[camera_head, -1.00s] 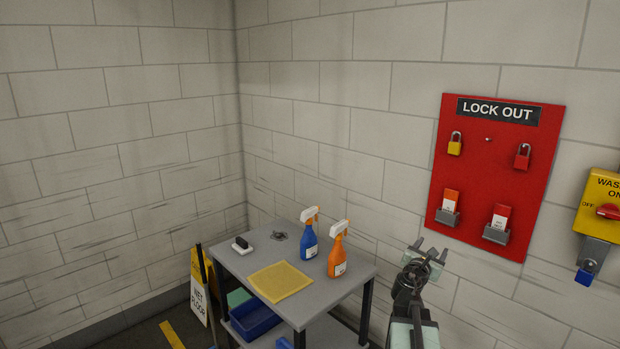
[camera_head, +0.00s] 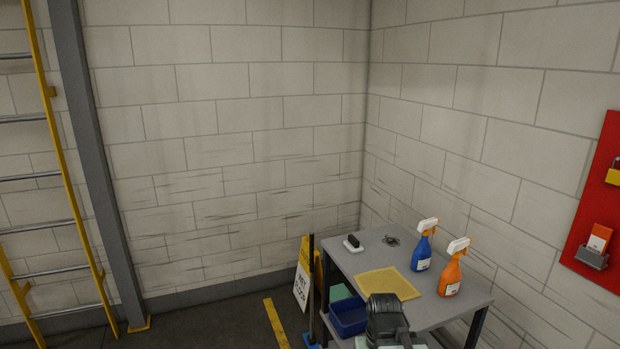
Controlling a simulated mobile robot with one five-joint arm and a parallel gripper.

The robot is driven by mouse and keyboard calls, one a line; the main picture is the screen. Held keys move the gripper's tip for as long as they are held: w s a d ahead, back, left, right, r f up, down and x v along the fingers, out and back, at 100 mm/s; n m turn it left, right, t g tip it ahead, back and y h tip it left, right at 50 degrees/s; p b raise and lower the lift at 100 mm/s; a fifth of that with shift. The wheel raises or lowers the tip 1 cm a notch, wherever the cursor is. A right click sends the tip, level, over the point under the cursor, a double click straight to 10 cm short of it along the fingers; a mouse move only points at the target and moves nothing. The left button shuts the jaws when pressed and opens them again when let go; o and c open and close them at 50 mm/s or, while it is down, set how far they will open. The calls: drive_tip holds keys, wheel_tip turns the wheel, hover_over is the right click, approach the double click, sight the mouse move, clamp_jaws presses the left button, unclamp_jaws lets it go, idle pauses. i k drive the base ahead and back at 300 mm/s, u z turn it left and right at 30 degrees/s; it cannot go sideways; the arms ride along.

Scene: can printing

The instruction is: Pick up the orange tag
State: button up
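The orange tag (camera_head: 599,238) stands in a small grey holder (camera_head: 591,258) on the red lockout board (camera_head: 583,222). The board is at the right edge of the view and partly cut off. The tag has an orange upper part and a white lower part. My arm shows at the bottom, in front of the grey table, well to the left of and below the tag. My gripper's fingers cannot be made out.
The grey table (camera_head: 462,300) holds a blue spray bottle (camera_head: 422,250), an orange spray bottle (camera_head: 451,273) and a yellow cloth (camera_head: 388,283). A wet floor sign (camera_head: 303,280) stands left of it. A yellow ladder (camera_head: 60,160) is at far left.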

sight(598, 242)
drive_tip(key=z, duration=1.8)
